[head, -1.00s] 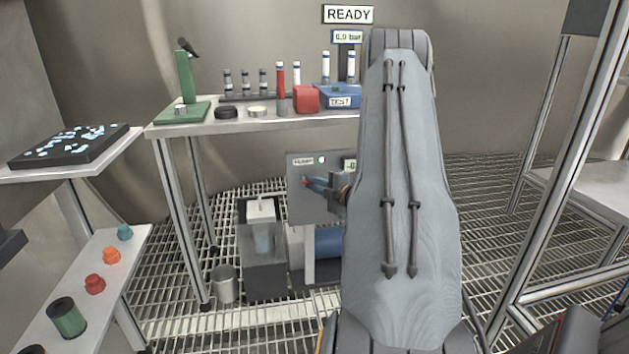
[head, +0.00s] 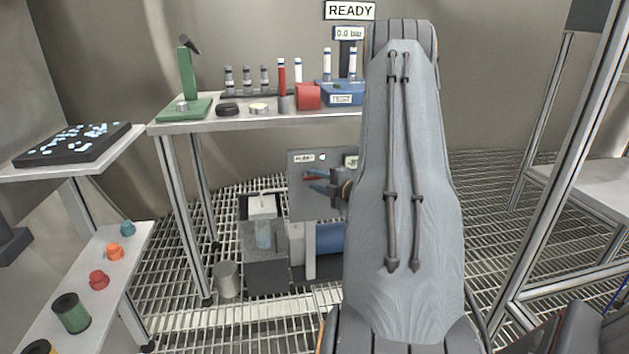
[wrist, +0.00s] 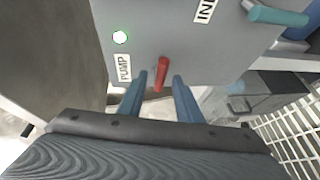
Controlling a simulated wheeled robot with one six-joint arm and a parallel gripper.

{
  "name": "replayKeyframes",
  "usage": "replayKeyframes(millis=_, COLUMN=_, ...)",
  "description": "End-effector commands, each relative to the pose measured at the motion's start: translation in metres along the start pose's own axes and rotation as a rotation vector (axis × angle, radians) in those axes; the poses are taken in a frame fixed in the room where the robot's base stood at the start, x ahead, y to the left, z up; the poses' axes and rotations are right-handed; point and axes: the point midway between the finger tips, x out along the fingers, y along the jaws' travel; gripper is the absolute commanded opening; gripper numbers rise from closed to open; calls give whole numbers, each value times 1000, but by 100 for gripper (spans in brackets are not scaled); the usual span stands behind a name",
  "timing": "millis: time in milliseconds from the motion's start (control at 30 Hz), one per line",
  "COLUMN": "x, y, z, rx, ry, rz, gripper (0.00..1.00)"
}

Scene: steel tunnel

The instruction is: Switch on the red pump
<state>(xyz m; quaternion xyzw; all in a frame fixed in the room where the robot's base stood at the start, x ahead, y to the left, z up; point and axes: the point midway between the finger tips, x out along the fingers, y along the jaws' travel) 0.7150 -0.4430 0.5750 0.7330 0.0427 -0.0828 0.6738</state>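The red pump handle (wrist: 161,75) is on a grey panel (wrist: 195,45), beside the PUMP label (wrist: 124,67) and a lit green-white lamp (wrist: 120,37). In the wrist view my gripper (wrist: 160,82) is open, with one blue finger on each side of the handle and gaps showing between. The handle leans slightly off the finger direction. In the head view the red handle (head: 312,176) shows by the blue fingers (head: 322,182), low under the bench; my arm hides the panel's right part.
A blue cylinder (head: 328,238) and a grey tank (head: 265,262) stand below. The bench (head: 240,121) carries several vials and a display (head: 348,33) reading 0.0 bar. A READY sign (head: 349,11) hangs above.

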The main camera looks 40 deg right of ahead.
Motion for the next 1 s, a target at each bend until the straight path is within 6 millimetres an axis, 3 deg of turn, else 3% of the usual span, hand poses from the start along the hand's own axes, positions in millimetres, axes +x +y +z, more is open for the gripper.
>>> replayKeyframes(millis=400, x=-62, y=1, z=0, rx=1, ry=-1, rz=0, gripper=32)
replayKeyframes(millis=1000, x=-69, y=0, z=0, rx=0, ry=0, rz=0, gripper=32)
